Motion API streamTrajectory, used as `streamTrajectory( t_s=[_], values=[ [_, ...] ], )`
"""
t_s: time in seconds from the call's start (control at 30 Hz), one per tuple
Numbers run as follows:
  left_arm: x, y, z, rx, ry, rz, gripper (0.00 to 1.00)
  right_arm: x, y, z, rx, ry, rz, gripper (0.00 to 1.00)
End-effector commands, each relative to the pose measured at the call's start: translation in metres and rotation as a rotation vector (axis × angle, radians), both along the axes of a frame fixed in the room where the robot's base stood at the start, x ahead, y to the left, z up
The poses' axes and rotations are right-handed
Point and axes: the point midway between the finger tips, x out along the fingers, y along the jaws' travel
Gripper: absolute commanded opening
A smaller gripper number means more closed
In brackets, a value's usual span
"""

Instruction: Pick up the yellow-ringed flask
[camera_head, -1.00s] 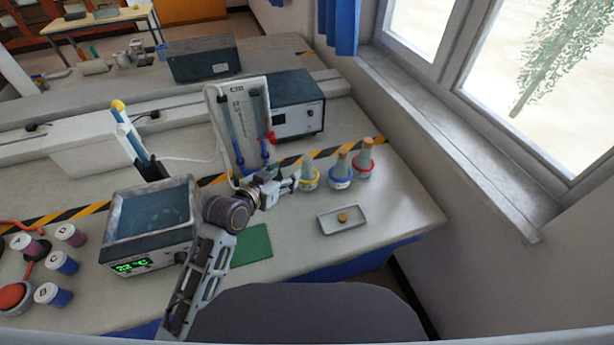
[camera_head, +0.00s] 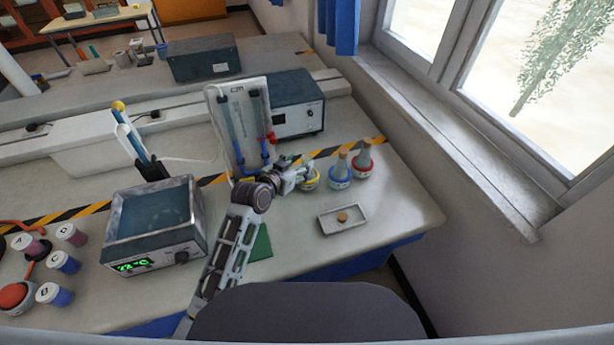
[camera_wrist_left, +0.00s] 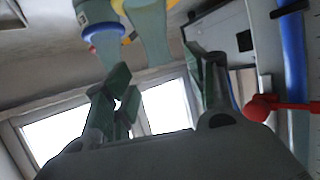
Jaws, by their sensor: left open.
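The yellow-ringed flask (camera_head: 311,184) stands on the bench, partly hidden behind my left gripper (camera_head: 302,170). In the left wrist view its pale green neck (camera_wrist_left: 151,35) shows between the two fingers of my left gripper (camera_wrist_left: 158,68), which are apart. I cannot tell whether either finger touches the neck. The blue-ringed flask (camera_head: 340,174) stands just right of it, and its neck also shows in the left wrist view (camera_wrist_left: 108,45). My right gripper is not in view.
A red-ringed flask (camera_head: 362,163) stands beyond the blue-ringed one. A white tray (camera_head: 326,227) with a stopper lies in front. Behind my gripper stands a white panel with blue tubes (camera_head: 238,115) and a red tap. A water bath (camera_head: 150,245) stands left.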

Motion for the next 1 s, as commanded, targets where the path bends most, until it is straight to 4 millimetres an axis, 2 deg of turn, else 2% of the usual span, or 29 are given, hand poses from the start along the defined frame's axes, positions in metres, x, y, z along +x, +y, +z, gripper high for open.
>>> streamTrajectory(
  t_s=[0.57,1.0],
  values=[
    [0.005,-0.003,-0.003,-0.001,0.0,0.0,0.56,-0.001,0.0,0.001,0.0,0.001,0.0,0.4],
    [0.031,-0.017,-0.017,-0.001,0.0,0.0,0.56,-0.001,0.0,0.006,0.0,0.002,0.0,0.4]
  ],
)
